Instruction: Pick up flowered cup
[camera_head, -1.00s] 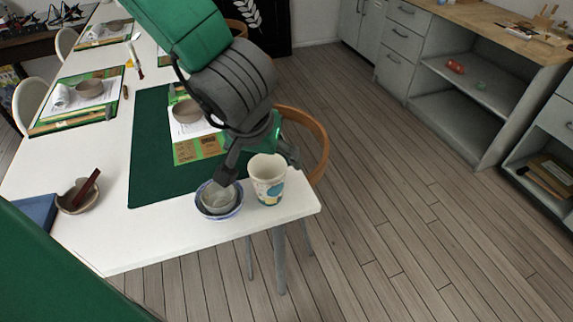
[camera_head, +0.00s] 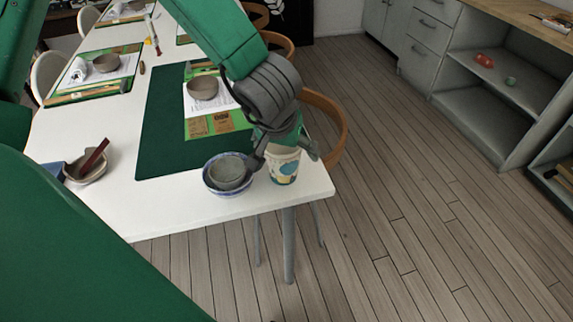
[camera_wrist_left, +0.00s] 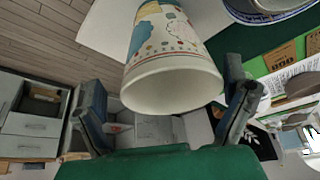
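The flowered cup (camera_head: 284,172), a pale cup with blue and yellow patterns, stands upright near the table corner. My left gripper (camera_head: 283,157) is over the cup from above, with one finger on each side of it. In the left wrist view, the cup (camera_wrist_left: 163,45) shows its pale rim between the two spread fingers of the left gripper (camera_wrist_left: 165,80). Gaps show between the fingers and the cup there, so the gripper is open. The gripper hides part of the cup's top in the head view. My right gripper is not in view.
A blue-and-white bowl (camera_head: 211,187) with a grey cup (camera_head: 228,172) in it stands close left of the cup. A dark green mat (camera_head: 160,150) lies behind. A wooden chair (camera_head: 338,118) is by the table's right edge. The white table (camera_head: 150,215) is clear in front.

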